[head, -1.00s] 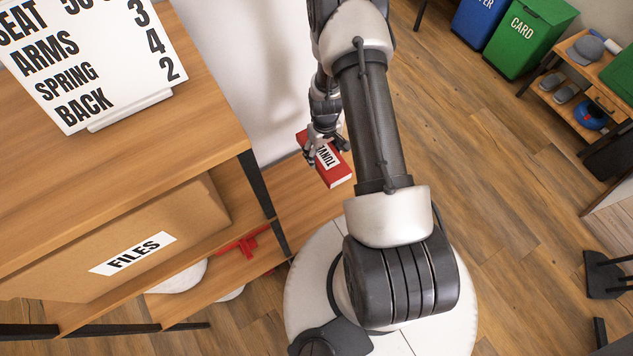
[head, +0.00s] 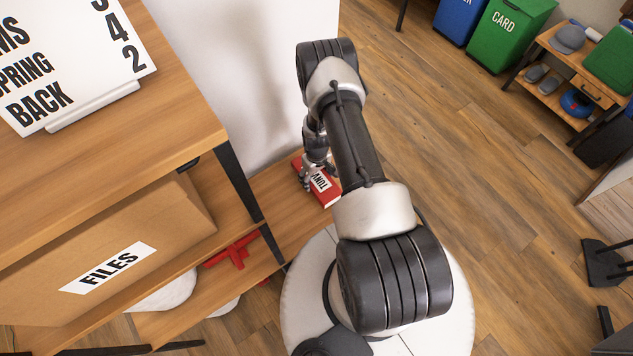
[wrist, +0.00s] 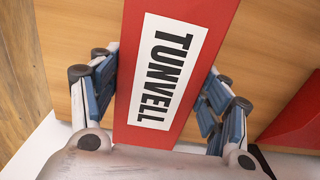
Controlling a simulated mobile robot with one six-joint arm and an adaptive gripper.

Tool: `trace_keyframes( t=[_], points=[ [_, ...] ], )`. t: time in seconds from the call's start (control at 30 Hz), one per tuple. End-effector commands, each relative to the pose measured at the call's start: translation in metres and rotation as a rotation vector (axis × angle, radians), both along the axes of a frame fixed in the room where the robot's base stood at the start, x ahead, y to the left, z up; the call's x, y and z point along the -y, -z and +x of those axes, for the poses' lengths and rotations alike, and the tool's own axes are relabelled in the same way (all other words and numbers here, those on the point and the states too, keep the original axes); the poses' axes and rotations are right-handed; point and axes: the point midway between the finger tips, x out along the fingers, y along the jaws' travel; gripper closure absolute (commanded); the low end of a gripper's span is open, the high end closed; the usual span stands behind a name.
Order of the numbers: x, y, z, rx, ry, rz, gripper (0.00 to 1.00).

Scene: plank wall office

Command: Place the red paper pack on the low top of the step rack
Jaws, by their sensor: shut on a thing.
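The red paper pack (head: 329,198) has a white label reading TUNVELL, and it fills the middle of the wrist view (wrist: 190,25). My gripper (head: 314,176) is shut on it, with one finger on each long side in the wrist view (wrist: 160,98). The step rack's low top (head: 284,208) is a bare wooden board beside the white wall. The pack is over this board in the head view. I cannot tell whether it touches the wood. The rack's high top (head: 165,110) is at the left.
A white sign stands on the high top (head: 75,60). Below are a cardboard FILES box (head: 130,245) and a red object (head: 234,252). Another red thing (wrist: 292,118) lies right of the pack in the wrist view. A dark post (head: 240,185) stands left of the low top.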

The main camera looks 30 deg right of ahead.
Motion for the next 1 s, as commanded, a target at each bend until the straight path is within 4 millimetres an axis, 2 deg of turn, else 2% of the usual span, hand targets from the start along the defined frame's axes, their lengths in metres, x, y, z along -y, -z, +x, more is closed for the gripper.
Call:
trace_keyframes(
  t=[0.2,0.63,0.67,0.93,1.0],
  points=[
    [0.0,0.034,0.0,-0.001,0.0,0.0,0.68],
    [0.0,0.04,0.0,0.001,0.0,0.0,0.68],
    [0.0,0.04,0.0,0.0,0.0,0.0,0.29],
    [0.0,0.039,0.0,0.0,0.0,0.0,0.11],
    [0.0,0.039,0.0,0.0,0.0,0.0,0.1]
  ],
)
